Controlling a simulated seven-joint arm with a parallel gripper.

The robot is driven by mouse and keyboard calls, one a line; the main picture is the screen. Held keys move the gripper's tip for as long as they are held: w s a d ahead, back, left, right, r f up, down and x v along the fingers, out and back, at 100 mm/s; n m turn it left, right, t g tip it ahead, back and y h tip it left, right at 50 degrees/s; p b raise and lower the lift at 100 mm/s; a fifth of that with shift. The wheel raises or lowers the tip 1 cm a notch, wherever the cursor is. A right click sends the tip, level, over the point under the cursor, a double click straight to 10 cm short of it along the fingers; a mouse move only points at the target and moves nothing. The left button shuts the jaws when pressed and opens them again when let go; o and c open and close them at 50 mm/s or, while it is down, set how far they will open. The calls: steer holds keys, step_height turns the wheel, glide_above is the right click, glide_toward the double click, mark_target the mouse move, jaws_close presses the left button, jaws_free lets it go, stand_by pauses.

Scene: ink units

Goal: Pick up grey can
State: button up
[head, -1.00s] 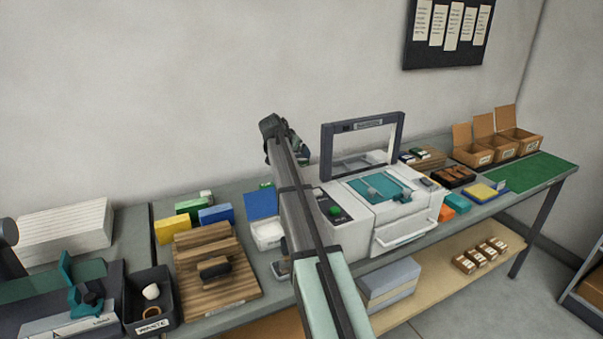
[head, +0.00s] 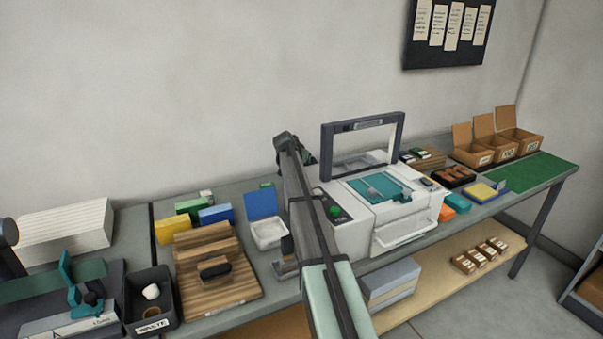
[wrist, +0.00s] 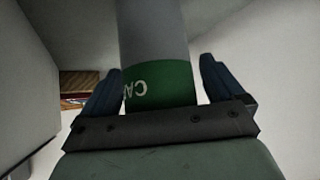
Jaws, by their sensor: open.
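A grey can (wrist: 155,30) with a green band and white upside-down lettering stands out in the wrist view. My gripper (wrist: 160,68) is open, with one dark blue finger on each side of the can; the jaws are not closed on it. Whether either finger touches it is hard to tell. In the head view the can is not discernible, and my arm and the printing machine block the area around the fingertips.
The white printing machine (head: 395,205) with its raised frame stands just right of my arm. Left of the arm are an open white tray with a blue lid (head: 264,204), a wooden board (head: 235,280) and coloured boxes (head: 172,230). A wall stands behind.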

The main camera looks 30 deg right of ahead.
steer(key=shift+c, duration=0.3)
steer(key=c, duration=1.1)
steer(key=shift+o, duration=0.2)
